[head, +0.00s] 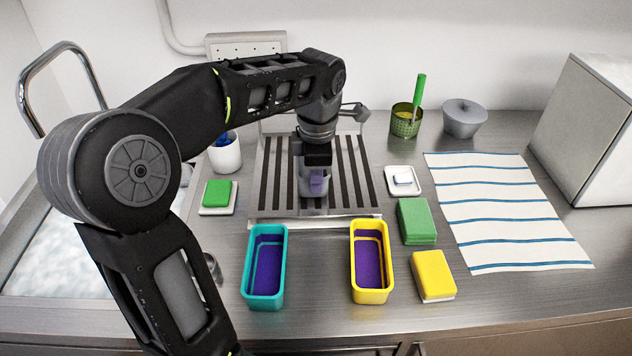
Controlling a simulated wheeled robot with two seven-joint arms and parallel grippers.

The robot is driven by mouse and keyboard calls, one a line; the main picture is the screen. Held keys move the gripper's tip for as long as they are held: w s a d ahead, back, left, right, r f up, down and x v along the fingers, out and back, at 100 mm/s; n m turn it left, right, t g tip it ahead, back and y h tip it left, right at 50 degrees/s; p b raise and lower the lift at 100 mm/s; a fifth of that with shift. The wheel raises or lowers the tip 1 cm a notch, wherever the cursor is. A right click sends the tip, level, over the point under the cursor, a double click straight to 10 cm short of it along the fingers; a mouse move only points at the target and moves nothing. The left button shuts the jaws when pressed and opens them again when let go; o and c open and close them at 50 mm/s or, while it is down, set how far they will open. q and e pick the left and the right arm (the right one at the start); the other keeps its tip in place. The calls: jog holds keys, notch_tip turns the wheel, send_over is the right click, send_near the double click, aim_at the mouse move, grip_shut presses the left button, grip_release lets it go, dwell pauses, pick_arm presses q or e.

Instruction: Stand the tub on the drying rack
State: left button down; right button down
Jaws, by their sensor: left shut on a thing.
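My left gripper (316,172) reaches down over the drying rack (352,188), a metal frame with dark slats at the back middle of the counter. The tub looks upright, over the middle of the rack. I cannot tell whether its base touches the slats. My gripper hides its upper part. My right gripper is out of view.
A teal container (249,268) and a yellow container (387,265) stand in front of the rack. A white cup (225,155) and a green sponge (217,193) are left of it. A green sponge (416,221), yellow sponge (433,275) and striped towel (505,210) lie right.

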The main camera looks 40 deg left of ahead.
pick_arm(q)
jog(key=shift+f, duration=0.55)
jog(key=c, duration=1.6)
grip_release()
jog(key=shift+r, duration=0.1)
jog(key=r+p, duration=0.1)
jog(key=r, duration=0.3)
jog(key=r+p, duration=0.1)
jog(key=r, duration=0.3)
jog(key=s+d+r+p, duration=0.1)
jog(key=r+p, duration=0.1)
jog(key=r, duration=0.2)
jog(key=shift+f, duration=0.1)
